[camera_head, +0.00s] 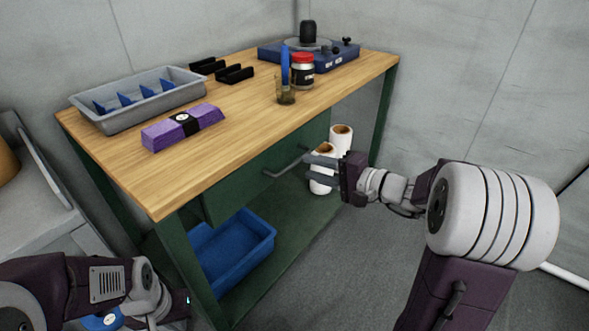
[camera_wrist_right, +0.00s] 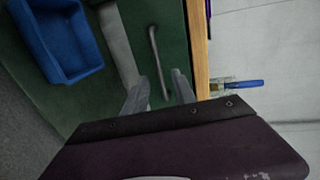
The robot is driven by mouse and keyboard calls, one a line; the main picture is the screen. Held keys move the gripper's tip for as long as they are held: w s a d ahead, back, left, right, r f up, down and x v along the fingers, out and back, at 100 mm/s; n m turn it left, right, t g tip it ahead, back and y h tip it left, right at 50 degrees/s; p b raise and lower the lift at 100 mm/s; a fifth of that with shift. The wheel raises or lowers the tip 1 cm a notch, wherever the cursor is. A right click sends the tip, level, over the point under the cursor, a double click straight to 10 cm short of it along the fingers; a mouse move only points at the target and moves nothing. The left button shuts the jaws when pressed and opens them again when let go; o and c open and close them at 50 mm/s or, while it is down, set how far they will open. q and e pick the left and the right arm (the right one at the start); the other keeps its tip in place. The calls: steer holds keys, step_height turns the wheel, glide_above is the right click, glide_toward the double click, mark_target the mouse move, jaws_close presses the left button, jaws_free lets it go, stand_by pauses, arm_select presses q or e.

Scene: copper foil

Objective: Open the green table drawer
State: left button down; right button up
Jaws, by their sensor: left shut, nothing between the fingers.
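The green table drawer (camera_head: 232,195) sits under the wooden tabletop and looks shut. Its grey bar handle (camera_head: 285,166) runs along the front; in the right wrist view the handle (camera_wrist_right: 154,50) stands out from the green front. My right gripper (camera_head: 318,168) is open and empty, in front of the handle's right end. In the right wrist view its fingers (camera_wrist_right: 160,92) point at the handle, with the handle's lower end in line with the gap. I see no contact. My left gripper (camera_head: 176,306) is at the lower left, away from the drawer; its fingers are hidden.
A blue bin (camera_head: 235,250) and white rolls (camera_head: 340,139) stand on the green lower shelf. The tabletop (camera_head: 165,180) holds a grey tray (camera_head: 140,115), purple block (camera_head: 160,136), glass (camera_head: 286,97), jar (camera_head: 302,77) and blue device (camera_head: 330,60). Floor before the table is clear.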

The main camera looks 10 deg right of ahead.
mark_target(294, 163)
steer(key=b+x, duration=0.1)
steer(key=x, duration=0.5)
steer(key=shift+w+a+f, duration=0.1)
steer(key=shift+w+a, duration=0.05)
steer(key=shift+w, duration=0.1)
jaws_close()
stand_by(1.0)
